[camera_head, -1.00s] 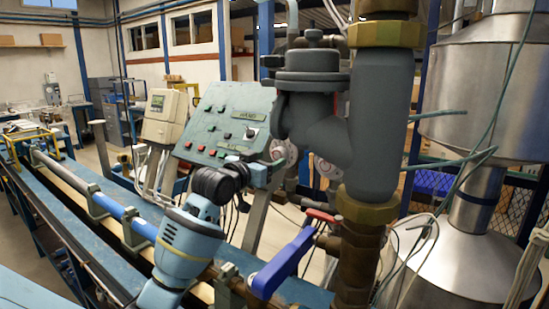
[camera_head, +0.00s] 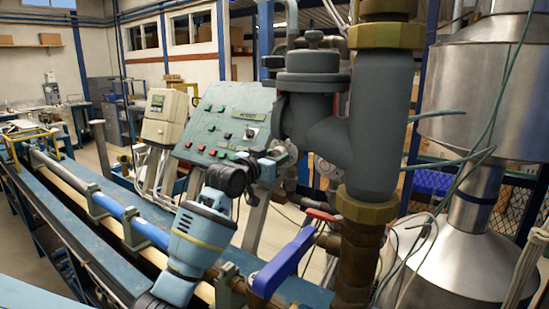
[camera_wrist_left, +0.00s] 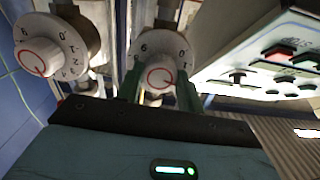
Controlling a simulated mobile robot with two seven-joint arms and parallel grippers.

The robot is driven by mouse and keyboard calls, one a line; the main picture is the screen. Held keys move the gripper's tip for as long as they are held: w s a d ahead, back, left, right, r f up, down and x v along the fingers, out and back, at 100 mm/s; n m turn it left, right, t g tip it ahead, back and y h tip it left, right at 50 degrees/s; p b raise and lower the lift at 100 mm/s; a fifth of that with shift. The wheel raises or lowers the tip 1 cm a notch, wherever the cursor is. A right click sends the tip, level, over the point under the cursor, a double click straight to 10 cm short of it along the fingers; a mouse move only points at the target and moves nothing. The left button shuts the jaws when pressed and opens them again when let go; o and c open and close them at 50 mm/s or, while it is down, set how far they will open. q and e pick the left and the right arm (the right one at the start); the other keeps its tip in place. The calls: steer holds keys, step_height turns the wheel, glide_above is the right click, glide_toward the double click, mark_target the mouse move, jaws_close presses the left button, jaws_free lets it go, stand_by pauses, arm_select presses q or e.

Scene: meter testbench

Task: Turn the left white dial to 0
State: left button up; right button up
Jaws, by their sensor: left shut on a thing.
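In the left wrist view two white dials with numbered rims and red-marked faces show. One dial (camera_wrist_left: 160,72) sits between the dark green fingers of my left gripper (camera_wrist_left: 160,92), on the side nearest the button panel. The fingers are shut on its knob; its rim shows 0 at the upper right, and the picture is turned over. The other dial (camera_wrist_left: 45,50) is free, at the left of that view. In the head view my left gripper (camera_head: 277,163) reaches in beside the panel's right edge, and the dial is mostly hidden. My right gripper is not in view.
The sloped button panel (camera_head: 226,115) stands just left of my gripper. A thick grey pipe (camera_head: 378,125) with brass fittings rises close on the right. A blue valve lever (camera_head: 284,262) lies below. A blue rail bench (camera_head: 75,215) runs along the left.

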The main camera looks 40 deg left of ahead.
arm_select(q)
steer(key=shift+c, duration=0.5)
steer(key=shift+n, duration=0.4)
steer(key=n, duration=0.5)
steer(key=shift+n, duration=0.3)
steer(key=n, duration=0.5)
steer(key=shift+n, duration=0.4)
steer(key=o, duration=1)
steer(key=shift+s, duration=0.1)
steer(key=shift+s+d, duration=0.25)
steer(key=shift+s, duration=1.65)
steer(key=shift+s+d, duration=0.2)
steer(key=shift+s, duration=1.7)
